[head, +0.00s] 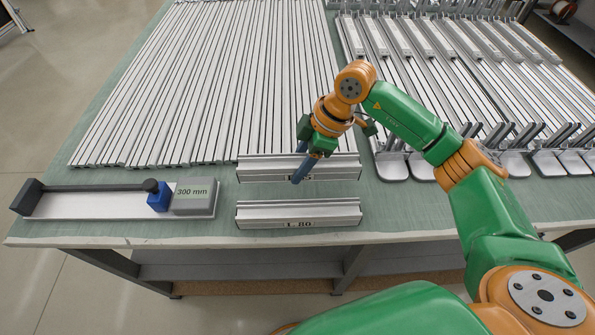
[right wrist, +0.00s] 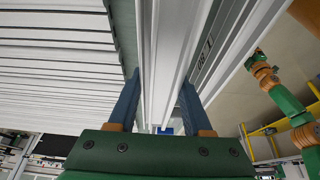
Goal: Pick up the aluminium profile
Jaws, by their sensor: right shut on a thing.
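A short silver aluminium profile (head: 258,161) lies near the front of the green table, in line with a strip bearing a partly hidden label. My right gripper (head: 302,166) reaches down over its middle and hides part of it. In the right wrist view, the blue fingers (right wrist: 160,105) stand one on each side of the profile (right wrist: 168,45), shut on it. A second short profile piece (head: 298,209), labelled L 80, lies in front, nearer the table edge. My left gripper is not in view.
Many long profiles (head: 205,80) lie side by side behind. Rows of metal fixtures with upright pins (head: 480,135) fill the right. A measuring fixture with a blue slider (head: 159,197) and a grey 300 mm block (head: 194,195) sits at left. Bare table (head: 420,205) shows at front right.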

